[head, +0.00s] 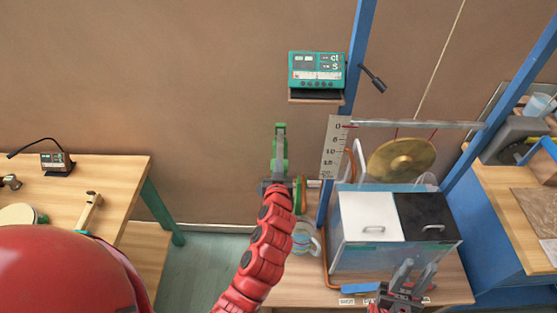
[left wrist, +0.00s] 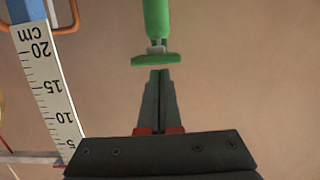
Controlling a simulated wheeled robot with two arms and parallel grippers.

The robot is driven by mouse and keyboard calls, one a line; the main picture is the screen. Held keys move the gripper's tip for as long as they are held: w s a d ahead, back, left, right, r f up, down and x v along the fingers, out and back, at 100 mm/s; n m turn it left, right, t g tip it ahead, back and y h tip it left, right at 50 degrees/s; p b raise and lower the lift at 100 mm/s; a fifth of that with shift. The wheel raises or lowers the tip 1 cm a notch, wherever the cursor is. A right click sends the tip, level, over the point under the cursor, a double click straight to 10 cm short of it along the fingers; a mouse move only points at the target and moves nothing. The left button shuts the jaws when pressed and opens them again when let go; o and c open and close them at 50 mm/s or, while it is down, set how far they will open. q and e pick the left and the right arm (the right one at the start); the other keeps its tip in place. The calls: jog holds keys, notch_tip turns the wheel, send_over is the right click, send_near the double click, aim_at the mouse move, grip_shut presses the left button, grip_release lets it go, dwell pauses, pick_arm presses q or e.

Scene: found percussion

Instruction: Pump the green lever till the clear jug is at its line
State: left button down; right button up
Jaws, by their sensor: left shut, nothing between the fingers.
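The green lever (head: 279,152) stands upright in the middle of the head view, partly hidden by my left gripper. In the left wrist view its green shaft and flat end (left wrist: 155,60) show just beyond my fingertips. My left gripper (left wrist: 160,72) is shut and empty, its tips close to that flat end; whether they touch it I cannot tell. A clear jug (head: 304,240) stands on the bench below, beside my red arm and partly hidden by it. Its line and level are too small to read. My right gripper (head: 415,270) is open and empty at the lower right.
A scale in cm (head: 336,147) and a brass gong (head: 401,160) are right of the lever. A box with white and black lids (head: 368,218) stands on the bench. A teal meter (head: 316,70) is above. A table (head: 112,175) is at the left.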

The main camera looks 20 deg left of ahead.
pick_arm(q)
jog(key=shift+f, duration=0.1)
notch_tip(320, 180, down, 7)
jog(key=t+y+b, duration=0.1)
jog(key=t+b, duration=0.2)
jog(key=b, duration=1.9)
jog(key=shift+t, duration=0.3)
jog(key=shift+f, duration=0.1)
